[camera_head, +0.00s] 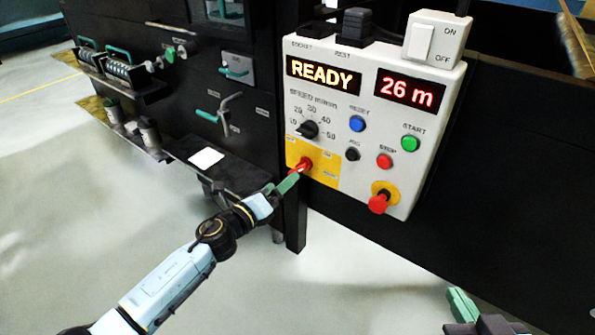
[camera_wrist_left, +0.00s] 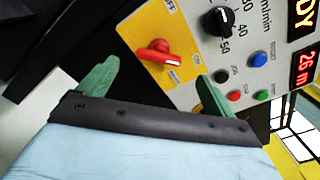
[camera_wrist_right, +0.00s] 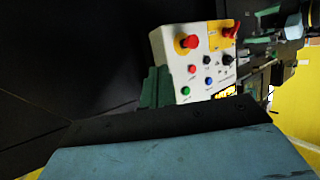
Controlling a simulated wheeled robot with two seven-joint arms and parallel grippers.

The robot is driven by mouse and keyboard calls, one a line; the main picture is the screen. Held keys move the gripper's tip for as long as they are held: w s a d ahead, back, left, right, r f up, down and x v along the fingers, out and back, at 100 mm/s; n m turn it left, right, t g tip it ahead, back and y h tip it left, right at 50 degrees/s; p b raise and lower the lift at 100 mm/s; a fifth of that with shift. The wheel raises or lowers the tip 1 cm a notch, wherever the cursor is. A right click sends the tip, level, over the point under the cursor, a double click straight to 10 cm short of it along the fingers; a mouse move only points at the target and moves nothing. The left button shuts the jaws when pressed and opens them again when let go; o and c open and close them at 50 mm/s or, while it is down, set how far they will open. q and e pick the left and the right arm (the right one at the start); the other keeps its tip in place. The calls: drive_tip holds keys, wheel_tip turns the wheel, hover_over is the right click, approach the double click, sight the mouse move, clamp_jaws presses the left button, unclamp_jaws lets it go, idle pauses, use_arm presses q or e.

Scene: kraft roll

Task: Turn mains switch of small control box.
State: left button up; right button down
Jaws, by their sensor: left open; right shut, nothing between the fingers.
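The small control box (camera_head: 360,110) is white, with lit displays reading READY and 26 m. Its red mains switch (camera_head: 305,164) sits on a yellow plate at the box's lower left, partly covered by my gripper in the head view. In the left wrist view the red switch handle (camera_wrist_left: 159,54) lies slightly tilted, just beyond and between the finger directions. My left gripper (camera_head: 287,183) is open in front of the switch, with green fingers apart; I cannot tell whether they touch it. My right gripper (camera_head: 461,304) is shut and empty at the lower right, away from the box.
On the box are a speed dial (camera_head: 308,130), coloured buttons, a red mushroom button (camera_head: 379,203) and a white ON/OFF rocker (camera_head: 423,42). A dark machine panel with a shelf (camera_head: 225,170) stands to the left. Floor is free in front.

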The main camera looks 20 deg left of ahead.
sight(295, 169)
use_arm(q)
drive_tip(key=b+x, duration=0.2)
drive_tip(key=x, duration=0.5)
drive_tip(key=shift+w+f, duration=0.15)
drive_tip(key=shift+w+d, duration=0.25)
drive_tip(key=shift+w, duration=0.2)
use_arm(e)
wheel_tip(295, 169, up, 9)
drive_tip(key=w+a+t+y, duration=0.1)
drive_tip(key=a+t+y, duration=0.1)
drive_tip(key=t, duration=0.4)
use_arm(q)
drive_tip(key=c, duration=1)
